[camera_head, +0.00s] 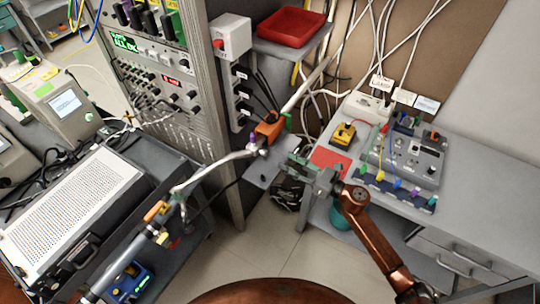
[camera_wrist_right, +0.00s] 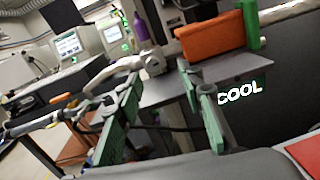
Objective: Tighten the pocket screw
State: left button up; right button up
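My right gripper (camera_head: 300,168) is at the near left corner of the right bench, near the metal pipe's far end. The wrist view shows its two green-lined fingers (camera_wrist_right: 163,85) spread, with nothing between them. A bent metal pipe (camera_head: 215,170) ends at a joint with a purple knob (camera_head: 253,138). The purple knob also shows in the wrist view (camera_wrist_right: 140,27), beyond the fingers and apart from them. An orange block (camera_head: 269,128) with a green end is beside that joint. I cannot tell which part is the pocket screw.
The right bench (camera_head: 465,180) carries a yellow box (camera_head: 343,134), a red mat (camera_head: 328,160) and a grey control box (camera_head: 408,150) with cables. An instrument rack (camera_head: 170,90) stands at left. A red tray (camera_head: 290,27) is behind. Open floor lies in front.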

aim_at(270, 160)
jog(key=shift+n+g+y, duration=0.3)
jog(key=shift+n+g, duration=0.3)
jog(key=shift+n, duration=0.2)
jog(key=x, duration=0.8)
jog(key=shift+s+a+f, duration=0.25)
jog(key=shift+a, duration=0.1)
jog(key=shift+c, duration=0.5)
grip_shut()
